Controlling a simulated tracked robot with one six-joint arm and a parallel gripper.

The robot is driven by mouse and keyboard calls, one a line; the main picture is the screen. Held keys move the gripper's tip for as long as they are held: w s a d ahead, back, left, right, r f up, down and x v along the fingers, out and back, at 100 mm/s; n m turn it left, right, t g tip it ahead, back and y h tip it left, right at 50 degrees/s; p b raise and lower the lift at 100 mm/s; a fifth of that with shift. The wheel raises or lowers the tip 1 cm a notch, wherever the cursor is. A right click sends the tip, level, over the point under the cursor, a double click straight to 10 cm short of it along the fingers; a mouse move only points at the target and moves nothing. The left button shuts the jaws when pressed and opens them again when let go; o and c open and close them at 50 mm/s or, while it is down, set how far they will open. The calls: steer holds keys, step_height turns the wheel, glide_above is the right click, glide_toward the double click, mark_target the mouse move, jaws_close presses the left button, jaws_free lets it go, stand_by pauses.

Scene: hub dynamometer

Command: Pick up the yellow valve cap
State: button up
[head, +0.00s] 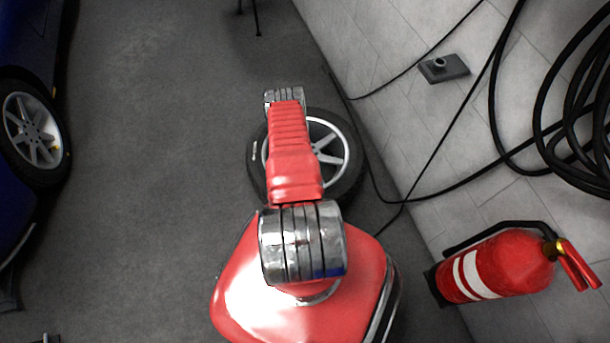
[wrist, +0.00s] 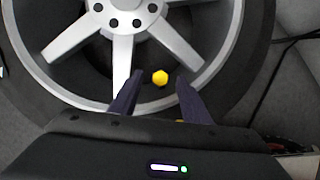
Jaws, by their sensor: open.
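The yellow valve cap (wrist: 160,78) shows in the wrist view as a small faceted yellow piece near the rim of a silver spoked wheel (wrist: 125,50), in a gap between two spokes. My gripper (wrist: 160,84) is open, its two dark fingers reaching up the picture on either side of the cap. I cannot tell whether either finger touches it. In the head view the wheel with its tyre (head: 352,185) lies beyond my red arm, which hides part of it. The cap and my fingers are hidden there.
A red fire extinguisher (head: 500,267) is at the right by the pale wall (head: 380,50). Black hoses (head: 560,120) hang on that wall, with a grey wall box (head: 445,68) near them. A blue car (head: 30,60) stands at the left. The grey floor (head: 150,150) between is clear.

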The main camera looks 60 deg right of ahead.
steer(key=shift+d+f, duration=0.25)
steer(key=shift+f, duration=0.4)
jaws_close()
stand_by(0.4)
